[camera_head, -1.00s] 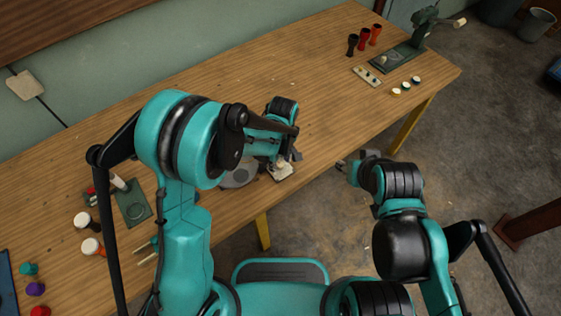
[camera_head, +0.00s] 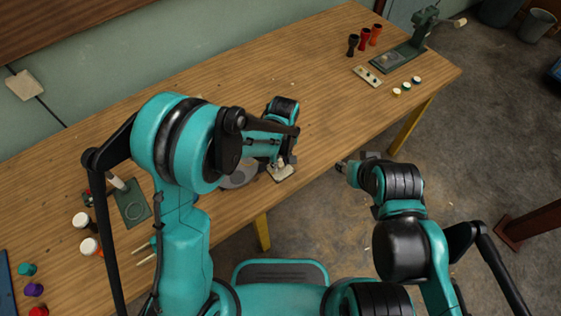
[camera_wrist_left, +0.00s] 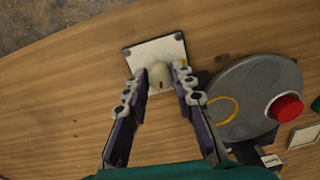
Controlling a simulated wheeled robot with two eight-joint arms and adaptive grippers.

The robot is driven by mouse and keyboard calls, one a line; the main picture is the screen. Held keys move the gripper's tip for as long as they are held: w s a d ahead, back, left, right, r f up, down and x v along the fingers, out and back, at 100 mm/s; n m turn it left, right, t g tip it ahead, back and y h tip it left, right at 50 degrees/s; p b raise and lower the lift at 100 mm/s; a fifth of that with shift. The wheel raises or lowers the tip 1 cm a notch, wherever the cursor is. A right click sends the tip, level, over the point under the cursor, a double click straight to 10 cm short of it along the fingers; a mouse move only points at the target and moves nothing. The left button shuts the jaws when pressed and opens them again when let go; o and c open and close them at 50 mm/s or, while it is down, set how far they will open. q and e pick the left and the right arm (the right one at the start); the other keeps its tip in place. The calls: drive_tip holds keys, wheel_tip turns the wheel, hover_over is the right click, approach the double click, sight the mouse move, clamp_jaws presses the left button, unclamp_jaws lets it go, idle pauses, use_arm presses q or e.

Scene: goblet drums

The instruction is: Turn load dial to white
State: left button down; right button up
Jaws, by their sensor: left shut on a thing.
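The load dial is a cream knob (camera_wrist_left: 160,76) on a pale square plate (camera_wrist_left: 148,54) with dark corners. In the left wrist view a red mark shows on the knob, and a yellow patch shows on the plate to its right. My left gripper (camera_wrist_left: 161,84) is shut on the knob, one finger on each side. In the head view the plate (camera_head: 283,174) sits at the table's front edge, with my left gripper (camera_head: 281,162) over it and the knob mostly hidden. My right gripper (camera_head: 345,166) is off the front edge, away from the dial; its jaws are too small to judge.
A grey round device (camera_wrist_left: 255,95) with a red button (camera_wrist_left: 286,107) stands right beside the dial plate. Goblet-shaped pieces (camera_head: 364,39) and a green press (camera_head: 408,50) stand at the far right end. White-capped jars (camera_head: 82,220) are at left. The table's middle back is clear.

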use_arm(q)
drive_tip(key=m, duration=0.3)
drive_tip(key=shift+m+b, duration=0.35)
drive_tip(key=shift+m, duration=0.05)
drive_tip(key=m, duration=0.4)
drive_tip(key=shift+s+m+b, duration=0.1)
drive_tip(key=shift+m+b, duration=0.2)
drive_tip(key=shift+b, duration=0.05)
drive_tip(key=m, duration=0.3)
drive_tip(key=shift+a, duration=0.1)
drive_tip(key=shift+m+b, duration=0.35)
drive_tip(key=shift+m, duration=1.65)
drive_tip(key=c, duration=1.3)
unclamp_jaws()
drive_tip(key=shift+o, duration=0.2)
